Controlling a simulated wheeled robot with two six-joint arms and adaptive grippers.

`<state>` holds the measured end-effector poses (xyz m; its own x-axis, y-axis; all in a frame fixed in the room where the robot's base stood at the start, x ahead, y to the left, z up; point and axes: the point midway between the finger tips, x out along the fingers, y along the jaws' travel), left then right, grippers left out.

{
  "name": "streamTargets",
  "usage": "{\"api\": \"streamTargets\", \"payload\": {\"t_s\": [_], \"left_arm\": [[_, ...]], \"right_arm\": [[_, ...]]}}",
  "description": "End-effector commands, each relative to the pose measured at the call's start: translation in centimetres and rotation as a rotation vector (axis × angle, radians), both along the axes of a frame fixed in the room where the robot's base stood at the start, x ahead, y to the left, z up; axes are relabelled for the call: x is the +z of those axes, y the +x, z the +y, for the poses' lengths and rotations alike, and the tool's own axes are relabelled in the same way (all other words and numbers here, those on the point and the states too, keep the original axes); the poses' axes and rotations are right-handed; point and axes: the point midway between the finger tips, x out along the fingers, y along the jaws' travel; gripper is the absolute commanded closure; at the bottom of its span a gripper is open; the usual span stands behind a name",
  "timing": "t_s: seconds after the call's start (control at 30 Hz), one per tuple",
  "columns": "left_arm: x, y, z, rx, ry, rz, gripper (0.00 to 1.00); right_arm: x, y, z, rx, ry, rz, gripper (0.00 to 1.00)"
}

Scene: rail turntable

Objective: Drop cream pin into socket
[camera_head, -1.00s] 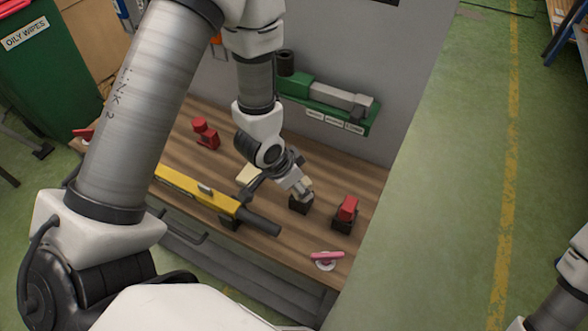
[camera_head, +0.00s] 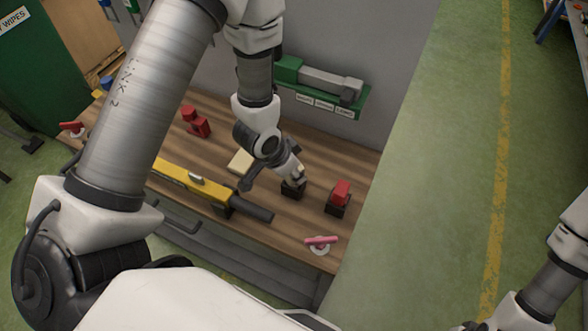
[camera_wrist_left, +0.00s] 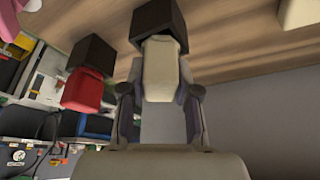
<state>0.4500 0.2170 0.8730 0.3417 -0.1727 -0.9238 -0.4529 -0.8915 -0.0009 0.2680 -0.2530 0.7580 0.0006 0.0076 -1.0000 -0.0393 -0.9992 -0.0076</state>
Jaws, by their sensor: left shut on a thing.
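My left gripper (camera_head: 297,174) is at a black socket block (camera_head: 292,190) on the wooden bench. In the left wrist view its two fingers (camera_wrist_left: 160,104) are shut on the cream pin (camera_wrist_left: 161,68), one finger on each side. The pin's far end meets the black block (camera_wrist_left: 158,20); how deep it sits cannot be told. In the head view the gripper mostly hides the pin. My right arm (camera_head: 565,240) shows at the right edge, with its gripper out of view.
A red block on a black base (camera_head: 341,192) stands just right of the socket. A yellow bar with a dark end (camera_head: 195,182) lies in front. A pink handle (camera_head: 321,240) is near the right corner.

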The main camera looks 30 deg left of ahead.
Motion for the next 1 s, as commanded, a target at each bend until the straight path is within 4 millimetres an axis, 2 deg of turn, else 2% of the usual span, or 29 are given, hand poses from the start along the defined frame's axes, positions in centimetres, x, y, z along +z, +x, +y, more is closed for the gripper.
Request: {"api": "streamTargets", "payload": {"t_s": [0.43,0.8,1.0], "left_arm": [[1.2,0.0,0.0,0.000,0.000,0.000,1.00],[1.3,0.0,0.0,0.000,0.000,0.000,1.00],[2.3,0.0,0.0,0.000,0.000,0.000,1.00]], "right_arm": [[1.1,0.0,0.0,0.000,0.000,0.000,0.60],[1.2,0.0,0.0,0.000,0.000,0.000,0.60],[2.2,0.0,0.0,0.000,0.000,0.000,0.60]]}}
